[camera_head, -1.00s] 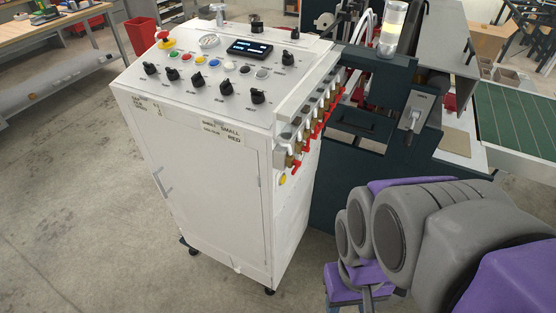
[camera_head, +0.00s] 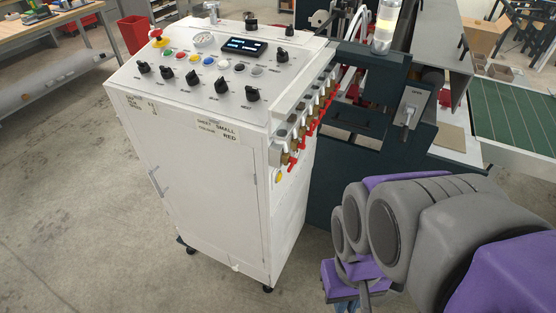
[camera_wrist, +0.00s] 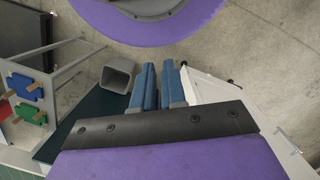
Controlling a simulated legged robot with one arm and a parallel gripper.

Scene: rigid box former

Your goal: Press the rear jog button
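The white control cabinet (camera_head: 190,180) stands left of centre in the head view. Its sloped top panel carries several coloured buttons (camera_head: 195,58), black knobs and a small display (camera_head: 244,47). The labels are too small to read, so I cannot tell which button is the rear jog. My gripper's dark edge and purple body (camera_wrist: 160,130) fill the lower wrist view. My arm is at the lower right in the head view, apart from the cabinet.
Red-handled valves (camera_head: 305,120) line the cabinet's right edge. A workbench (camera_head: 45,45) is at upper left. Floor left of the cabinet is clear.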

